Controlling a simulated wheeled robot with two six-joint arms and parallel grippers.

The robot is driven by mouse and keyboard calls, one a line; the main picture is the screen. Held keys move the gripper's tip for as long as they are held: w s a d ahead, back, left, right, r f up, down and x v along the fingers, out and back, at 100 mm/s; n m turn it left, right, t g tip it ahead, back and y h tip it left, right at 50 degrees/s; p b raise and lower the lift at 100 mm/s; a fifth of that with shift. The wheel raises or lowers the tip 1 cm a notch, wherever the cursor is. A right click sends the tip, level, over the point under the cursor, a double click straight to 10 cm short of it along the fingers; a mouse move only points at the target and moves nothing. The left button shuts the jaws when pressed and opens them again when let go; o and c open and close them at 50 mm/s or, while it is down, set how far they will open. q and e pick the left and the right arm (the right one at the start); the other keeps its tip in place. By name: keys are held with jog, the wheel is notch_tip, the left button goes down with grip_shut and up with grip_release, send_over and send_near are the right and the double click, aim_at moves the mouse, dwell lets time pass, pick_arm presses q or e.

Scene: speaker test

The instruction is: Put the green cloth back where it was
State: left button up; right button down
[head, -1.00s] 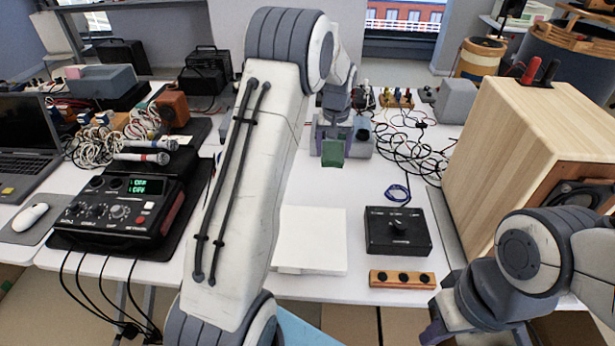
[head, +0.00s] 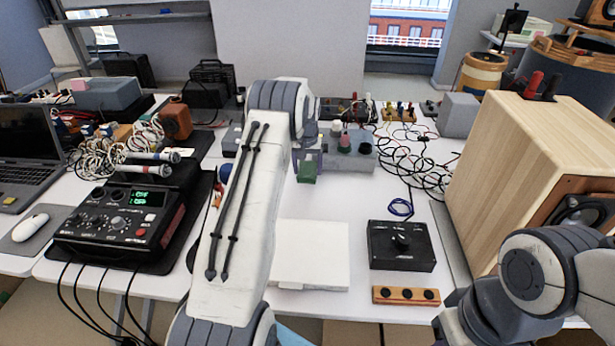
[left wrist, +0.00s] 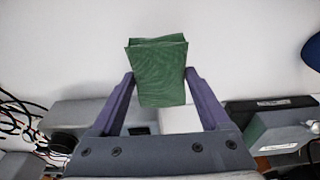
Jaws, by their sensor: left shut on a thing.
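The green cloth (head: 306,173) is a small folded block. My left gripper (head: 307,160) is shut on it, above the white table toward the back. In the left wrist view the cloth (left wrist: 160,75) sits between the purple fingers of my left gripper (left wrist: 158,82), its folded layers showing at one end. The gap between cloth and table is hard to judge. My right arm is at the lower right; only a purple edge of its gripper (head: 439,328) shows, so its jaws cannot be read.
A grey box with knobs (head: 345,161) stands just right of the cloth. A flat white box (head: 311,254), a black knob box (head: 400,245) and a wooden strip (head: 406,295) lie nearer. A wooden speaker (head: 510,170) stands right, a mixer (head: 115,225) left.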

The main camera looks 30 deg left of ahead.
aim_at(307, 173)
pick_arm(q)
jog(key=shift+f, duration=1.95)
jog(key=shift+f, duration=0.1)
jog(key=o, duration=1.3)
jog(key=r, duration=0.4)
jog(key=s+r, duration=0.1)
jog(key=r, duration=0.3)
jog(key=d+r, duration=0.1)
jog(key=r, duration=0.3)
jog(key=shift+s, duration=0.35)
